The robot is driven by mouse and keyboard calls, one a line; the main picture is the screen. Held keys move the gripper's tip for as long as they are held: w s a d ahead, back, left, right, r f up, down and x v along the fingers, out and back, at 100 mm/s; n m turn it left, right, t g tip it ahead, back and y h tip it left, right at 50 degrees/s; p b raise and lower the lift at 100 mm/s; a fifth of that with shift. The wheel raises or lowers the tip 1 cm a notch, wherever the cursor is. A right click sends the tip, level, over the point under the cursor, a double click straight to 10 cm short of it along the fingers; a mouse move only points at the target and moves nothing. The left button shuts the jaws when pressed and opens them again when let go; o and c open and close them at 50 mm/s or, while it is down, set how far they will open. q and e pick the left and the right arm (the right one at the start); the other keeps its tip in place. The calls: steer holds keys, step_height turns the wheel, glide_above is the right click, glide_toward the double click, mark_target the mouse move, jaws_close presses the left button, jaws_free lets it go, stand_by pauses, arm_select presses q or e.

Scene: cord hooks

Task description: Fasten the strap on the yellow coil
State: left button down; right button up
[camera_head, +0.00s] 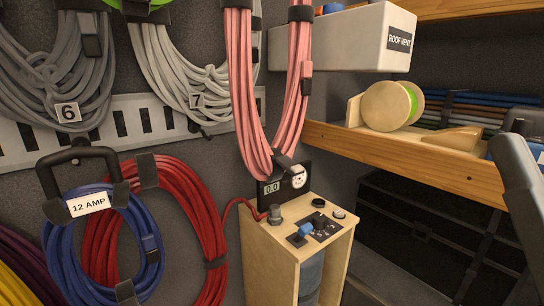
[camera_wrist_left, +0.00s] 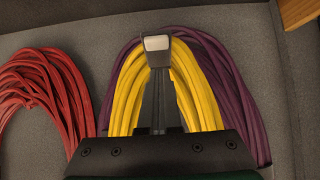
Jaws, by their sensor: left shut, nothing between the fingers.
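The yellow coil (camera_wrist_left: 128,85) hangs in the middle of the left wrist view, with a purple coil (camera_wrist_left: 238,110) behind and to its right. A black hook with a pale end (camera_wrist_left: 156,43) is at the top of the yellow coil. My left gripper (camera_wrist_left: 158,105) is shut and empty, in front of the coil and below the hook end. I cannot tell a strap apart from the dark parts there. In the head view only a bit of the yellow coil (camera_head: 12,288) shows at the lower left corner.
A red coil (camera_wrist_left: 45,90) hangs left of the yellow one in the left wrist view. In the head view, a blue coil (camera_head: 70,245) with a 12 AMP tag hangs beside a red coil (camera_head: 205,200). A wooden cabinet (camera_head: 270,262) stands at centre, with a shelf (camera_head: 400,160) to its right.

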stand_by(0.4)
arm_select(q)
steer(key=shift+f+b, duration=0.35)
steer(key=shift+f, duration=1.1)
steer(key=shift+a+f, duration=0.1)
steer(key=shift+f, duration=1.45)
steer(key=shift+s+d+r, duration=0.1)
steer(key=shift+s+d, duration=0.25)
steer(key=s+d+p, duration=0.1)
steer(key=s, duration=0.1)
steer(key=s+d+p, duration=0.2)
